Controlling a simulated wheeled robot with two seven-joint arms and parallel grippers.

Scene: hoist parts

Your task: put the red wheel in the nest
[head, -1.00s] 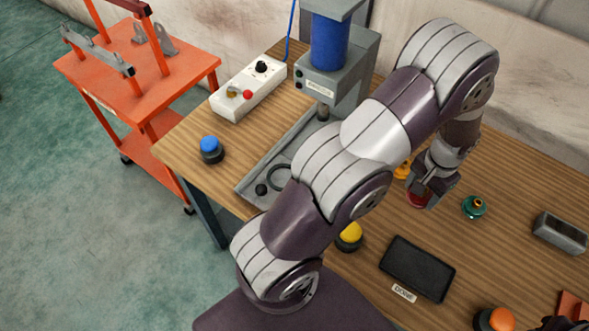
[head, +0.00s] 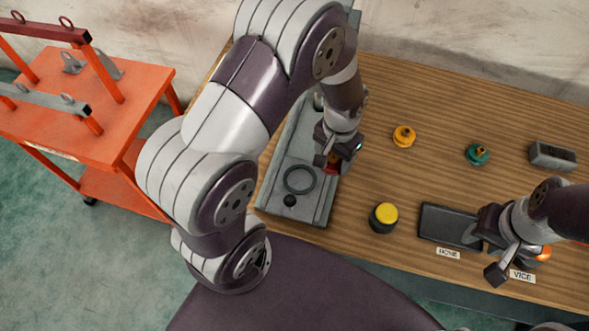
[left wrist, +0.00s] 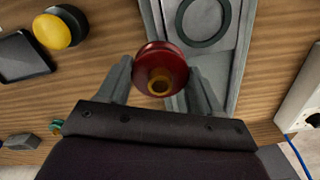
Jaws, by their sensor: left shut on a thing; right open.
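The red wheel (head: 331,167) is in my left gripper (head: 328,160), held near the right edge of the grey slide plate (head: 292,215). In the left wrist view the red wheel (left wrist: 161,62), with a brass-coloured hub, sits between the two fingers. The nest appears to be the dark ring (head: 300,194) on the plate, left of the wheel; it also shows in the left wrist view (left wrist: 203,43), empty. The wheel is beside the ring, not over it. My right gripper (head: 485,256) is open and empty near the dark DONE tray (head: 445,222).
A yellow button (head: 384,216) is right of the plate. An orange wheel (head: 403,136), a green wheel (head: 477,154) and a grey block (head: 552,156) lie behind. An orange cart (head: 110,130) stands left.

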